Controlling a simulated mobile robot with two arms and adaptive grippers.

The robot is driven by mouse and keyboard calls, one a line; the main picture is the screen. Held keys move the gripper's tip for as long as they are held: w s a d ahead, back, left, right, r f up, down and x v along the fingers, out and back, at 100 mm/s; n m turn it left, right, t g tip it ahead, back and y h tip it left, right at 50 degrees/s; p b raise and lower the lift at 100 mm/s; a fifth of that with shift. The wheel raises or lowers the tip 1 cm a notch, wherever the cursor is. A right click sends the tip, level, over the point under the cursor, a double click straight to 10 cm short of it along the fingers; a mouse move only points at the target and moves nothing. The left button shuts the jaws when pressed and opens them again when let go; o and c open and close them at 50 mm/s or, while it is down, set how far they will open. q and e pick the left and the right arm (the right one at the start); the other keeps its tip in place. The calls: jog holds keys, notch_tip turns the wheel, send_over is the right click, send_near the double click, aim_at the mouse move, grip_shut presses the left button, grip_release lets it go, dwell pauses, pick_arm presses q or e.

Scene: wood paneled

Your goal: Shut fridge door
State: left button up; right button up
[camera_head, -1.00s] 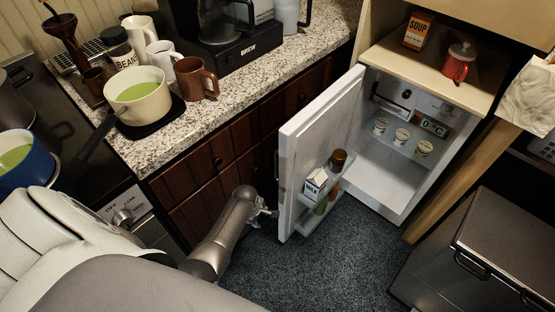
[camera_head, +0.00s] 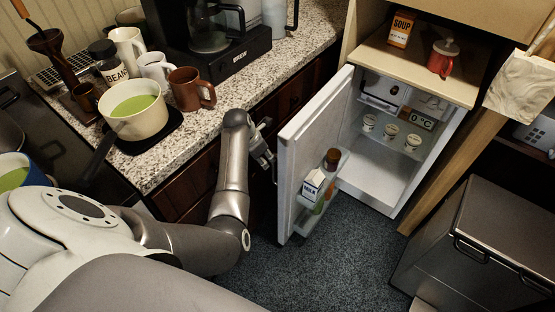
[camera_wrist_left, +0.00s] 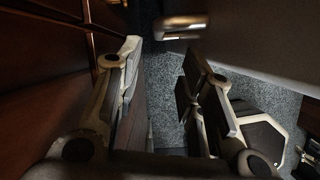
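The fridge (camera_head: 385,180) stands open under a wooden shelf, its lit interior showing. Its white door (camera_head: 322,120) is swung out toward me and to the left, with a milk carton (camera_head: 313,185) and bottles on its inner rack. My left gripper (camera_head: 264,150) is beside the outer face of the door, between it and the brown cabinets. In the left wrist view its two fingers (camera_wrist_left: 161,58) are spread with nothing between them. A metal door handle (camera_wrist_left: 182,28) lies just beyond the fingertips; I see no clear contact. My right gripper is not in view.
Dark cabinets (camera_head: 185,185) under the granite counter (camera_head: 235,100) stand close to the left of my gripper. A pot (camera_head: 135,122) and mugs sit near the counter edge. A metal bin (camera_head: 490,230) stands at right. Dark carpet (camera_head: 340,260) is clear before the fridge.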

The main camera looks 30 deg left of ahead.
pick_arm(q)
jog(key=w+f+n+b, duration=0.1)
jog(key=w+f+b, duration=0.1)
jog(key=w+f, duration=0.3)
notch_tip(320, 180, down, 3)
jog(key=shift+d+b, duration=0.3)
jog(key=shift+d, duration=0.05)
dwell(0.4)
jog(key=shift+c, duration=0.3)
grip_shut()
